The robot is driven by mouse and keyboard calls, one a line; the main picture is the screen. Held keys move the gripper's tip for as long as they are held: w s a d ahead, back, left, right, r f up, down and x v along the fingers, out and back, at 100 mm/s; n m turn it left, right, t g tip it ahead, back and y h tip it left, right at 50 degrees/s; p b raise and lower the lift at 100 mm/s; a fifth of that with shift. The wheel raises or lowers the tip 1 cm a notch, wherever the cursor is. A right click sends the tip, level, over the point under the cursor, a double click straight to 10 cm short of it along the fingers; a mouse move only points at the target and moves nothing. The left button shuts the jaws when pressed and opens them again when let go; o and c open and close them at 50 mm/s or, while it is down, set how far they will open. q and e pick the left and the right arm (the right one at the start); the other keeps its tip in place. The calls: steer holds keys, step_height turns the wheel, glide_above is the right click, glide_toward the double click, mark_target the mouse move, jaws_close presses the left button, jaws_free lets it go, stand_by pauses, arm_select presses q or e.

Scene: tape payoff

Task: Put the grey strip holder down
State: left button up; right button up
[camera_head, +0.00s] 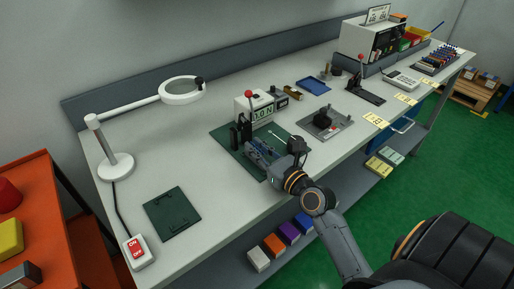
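My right gripper (284,160) reaches in from the lower right, over the front of a dark green mat (222,137) at the middle of the bench. A blue-grey part (258,150), which looks like the grey strip holder, lies at its fingers, low over the mat. It is small and partly covered by the gripper, so I cannot tell whether the fingers grip it or whether it touches the mat. My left gripper is not in view.
A white device (257,104) with a red knob stands behind the mat. A grey plate (338,129) with a black part is right. Bench between mats is clear.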

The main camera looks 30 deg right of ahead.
steer(key=shift+r, duration=0.1)
steer(key=s, duration=0.3)
steer(key=s+b, duration=0.1)
steer(key=s, duration=0.3)
steer(key=s+b, duration=0.1)
steer(key=s, duration=0.2)
steer(key=shift+s+d+f, duration=0.2)
steer(key=shift+s+d, duration=0.05)
steer(key=shift+d, duration=0.15)
steer(key=shift+s+r+b, duration=0.2)
steer(key=shift+s+b, duration=0.15)
steer(key=shift+s, duration=0.35)
